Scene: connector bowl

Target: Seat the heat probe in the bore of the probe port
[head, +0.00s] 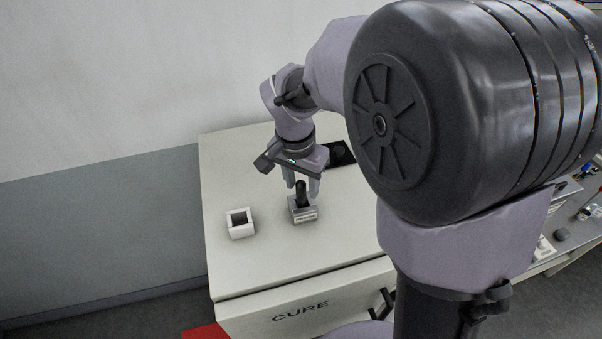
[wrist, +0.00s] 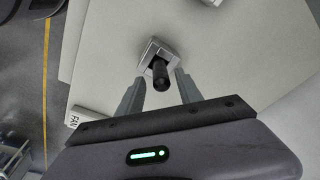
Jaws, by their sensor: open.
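The heat probe, a black cylinder (head: 300,190), stands upright in a small grey metal block (head: 304,215) with a pale label on its front, which seems to be the probe port. In the wrist view the probe (wrist: 160,76) rises from the block (wrist: 150,49) toward the camera; its lower end is hidden, so I cannot tell how deep it sits. My gripper (head: 301,187) points down over the block, with a finger on each side of the probe. In the wrist view my gripper (wrist: 161,80) is open, and gaps show between the fingers and the probe.
A white square box (head: 231,230) with a dark opening stands left of the block on the white cabinet top (head: 270,258) marked CURE. A dark flat item (head: 341,152) lies behind my gripper. The cabinet top in front is clear. A cluttered bench is at the right.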

